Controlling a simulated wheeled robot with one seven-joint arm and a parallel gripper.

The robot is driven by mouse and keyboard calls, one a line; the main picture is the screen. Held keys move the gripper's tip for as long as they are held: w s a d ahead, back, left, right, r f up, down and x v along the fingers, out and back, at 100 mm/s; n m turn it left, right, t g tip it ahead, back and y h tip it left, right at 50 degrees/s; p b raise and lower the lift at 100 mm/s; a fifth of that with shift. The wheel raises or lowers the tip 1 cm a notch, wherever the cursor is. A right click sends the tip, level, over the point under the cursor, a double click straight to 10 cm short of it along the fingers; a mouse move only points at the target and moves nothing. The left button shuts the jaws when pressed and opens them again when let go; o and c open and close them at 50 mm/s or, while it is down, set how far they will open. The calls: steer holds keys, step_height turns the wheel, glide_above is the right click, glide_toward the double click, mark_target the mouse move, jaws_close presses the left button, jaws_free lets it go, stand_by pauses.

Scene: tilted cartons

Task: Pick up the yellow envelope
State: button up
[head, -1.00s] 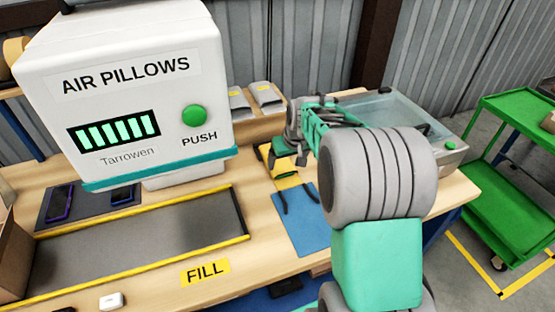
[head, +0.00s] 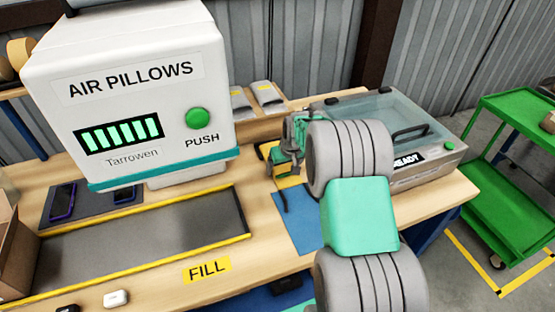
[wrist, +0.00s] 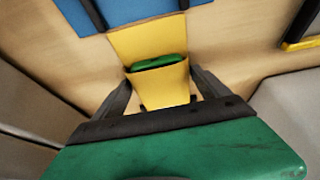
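The yellow envelope (wrist: 165,88) stands with its mouth open in the wrist view, and a green item (wrist: 160,63) shows inside it. My gripper (wrist: 162,78) has its dark fingers apart, one on each side of the envelope. I cannot tell whether either finger touches it. In the head view my gripper (head: 278,162) is low over the bench, beside the blue mat; my arm partly hides that area. A flat yellow patch (wrist: 150,38) lies between the envelope and the blue mat (wrist: 110,10).
The white air pillow machine (head: 140,90) stands to the left, close to my gripper. A clear-lidded machine marked READY (head: 435,160) is at the right, behind my arm. A yellow-edged grey tray (head: 140,240) lies in front. A green cart (head: 515,190) stands beyond the bench.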

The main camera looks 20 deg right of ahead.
steer(key=c, duration=0.9)
steer(key=shift+r, duration=0.1)
